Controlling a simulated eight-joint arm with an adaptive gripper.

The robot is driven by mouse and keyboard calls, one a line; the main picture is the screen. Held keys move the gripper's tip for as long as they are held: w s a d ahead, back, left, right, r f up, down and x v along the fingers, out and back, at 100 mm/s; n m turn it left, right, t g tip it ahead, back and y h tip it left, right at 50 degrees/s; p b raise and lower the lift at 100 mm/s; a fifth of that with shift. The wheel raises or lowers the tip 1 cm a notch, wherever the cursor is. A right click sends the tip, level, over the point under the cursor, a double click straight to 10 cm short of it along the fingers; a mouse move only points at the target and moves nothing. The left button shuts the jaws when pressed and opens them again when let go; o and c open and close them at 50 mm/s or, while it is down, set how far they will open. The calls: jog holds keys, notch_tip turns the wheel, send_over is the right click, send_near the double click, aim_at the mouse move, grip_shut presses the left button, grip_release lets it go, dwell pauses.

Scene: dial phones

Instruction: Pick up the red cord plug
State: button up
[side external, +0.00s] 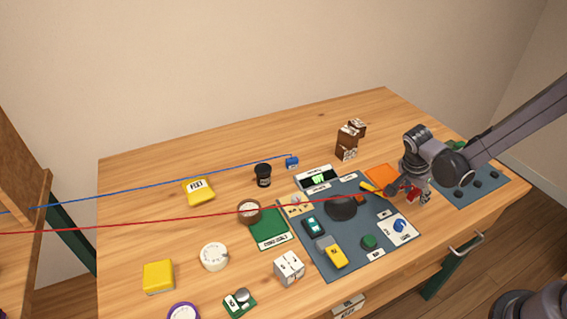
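A thin red cord (180,223) stretches from the left edge of the side external view across the desk to my gripper (402,192). Its far end meets the fingers, where the red plug itself is too small and too covered to make out. My gripper points down low over the right part of the blue-grey mat (330,268). Whether its fingers are open or closed on the plug cannot be seen. A blue cord (140,194) runs to a blue plug (292,162) standing at the back of the desk.
A dark round object (341,207), an orange sheet (381,177), a yellow-and-grey object (336,257) and a green knob (369,242) lie on the mat. Brown boxes (347,143) stand behind it. A white cube (289,268) is at the front.

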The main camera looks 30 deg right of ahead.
grip_shut()
jog(key=shift+r, duration=0.15)
